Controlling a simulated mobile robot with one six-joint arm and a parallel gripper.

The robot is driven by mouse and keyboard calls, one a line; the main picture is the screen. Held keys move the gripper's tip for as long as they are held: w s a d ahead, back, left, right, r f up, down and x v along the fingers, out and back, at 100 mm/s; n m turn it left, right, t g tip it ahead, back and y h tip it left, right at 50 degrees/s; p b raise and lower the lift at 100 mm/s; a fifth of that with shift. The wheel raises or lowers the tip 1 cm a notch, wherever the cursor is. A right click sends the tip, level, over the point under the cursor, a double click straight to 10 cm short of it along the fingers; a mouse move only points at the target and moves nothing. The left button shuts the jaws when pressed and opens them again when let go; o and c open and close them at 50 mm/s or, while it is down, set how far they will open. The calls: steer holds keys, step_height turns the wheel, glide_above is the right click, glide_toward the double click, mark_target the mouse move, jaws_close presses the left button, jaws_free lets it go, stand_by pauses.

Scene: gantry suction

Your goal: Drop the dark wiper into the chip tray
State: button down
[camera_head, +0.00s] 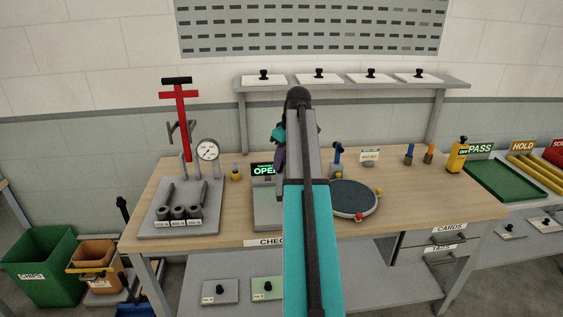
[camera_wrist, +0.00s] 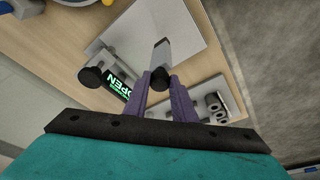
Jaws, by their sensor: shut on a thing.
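My gripper (camera_head: 279,160) points down over the bench, beside the fixture with the green OPEN display (camera_head: 264,169). In the wrist view, its purple fingers (camera_wrist: 160,88) are shut on a dark knob (camera_wrist: 160,76) at the end of a grey bar. I cannot tell whether this bar is separate from the fixture. I cannot clearly make out a dark wiper; my arm hides part of the bench. A green bin labelled CHIPS (camera_head: 38,265) stands at the lower left, well away from my gripper; no other chip tray is clear.
A grey stand with a red lever (camera_head: 180,115) and a dial gauge (camera_head: 207,150) stands left of the fixture. A round dark plate (camera_head: 353,199) is right of my arm. An orange bucket (camera_head: 94,254) is beside the green bin. The bench's right front is clear.

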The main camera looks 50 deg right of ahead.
steer(key=shift+w+d+f+p, duration=0.1)
steer(key=shift+w+d+p, duration=0.25)
steer(key=shift+w+d, duration=0.75)
steer(key=shift+w+d+f+p, duration=0.15)
steer(key=shift+f+p, duration=0.2)
steer(key=shift+f, duration=0.25)
steer(key=shift+w+d+f+p, duration=0.15)
steer(key=shift+f+p, duration=0.25)
steer(key=shift+f, duration=0.25)
steer(key=shift+w+d+f+p, duration=0.15)
steer(key=shift+f+p, duration=0.2)
steer(key=shift+f, duration=0.35)
steer(key=c, duration=1.5)
jaws_free()
